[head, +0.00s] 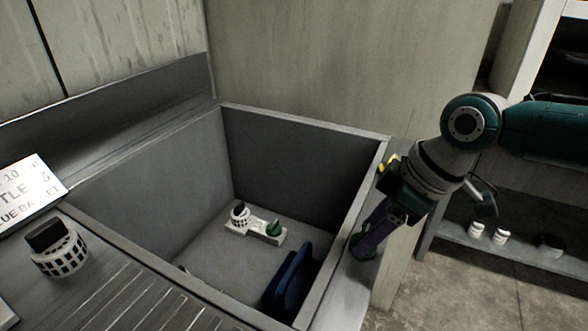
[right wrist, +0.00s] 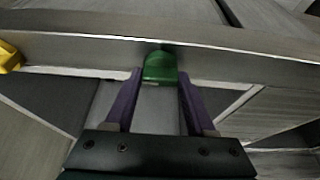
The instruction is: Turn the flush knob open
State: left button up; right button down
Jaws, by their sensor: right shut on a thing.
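A green knob (head: 362,247) sits on the front right rim of the grey basin and is partly hidden by my gripper. In the right wrist view the green knob (right wrist: 160,66) shows between the purple fingertips, against the metal rim. My right gripper (head: 367,238) reaches down to it from the upper right, its fingers (right wrist: 160,76) on either side of the knob, shut on it. I cannot tell how far the knob is turned. No label marks it as the flush knob. My left gripper is not in view.
A yellow knob (head: 390,162) sits farther back along the right side. The deep basin (head: 290,118) holds a white block (head: 270,238) with a green part and a dark blue object (head: 290,280). A white slotted basket (head: 62,260) stands on the left counter. Shelves stand at right.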

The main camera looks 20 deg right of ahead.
dwell(0.3)
jog(key=shift+c, duration=1.2)
grip_release()
jog(key=p+v, duration=0.1)
jog(key=v, duration=0.9)
jog(key=shift+p, duration=0.35)
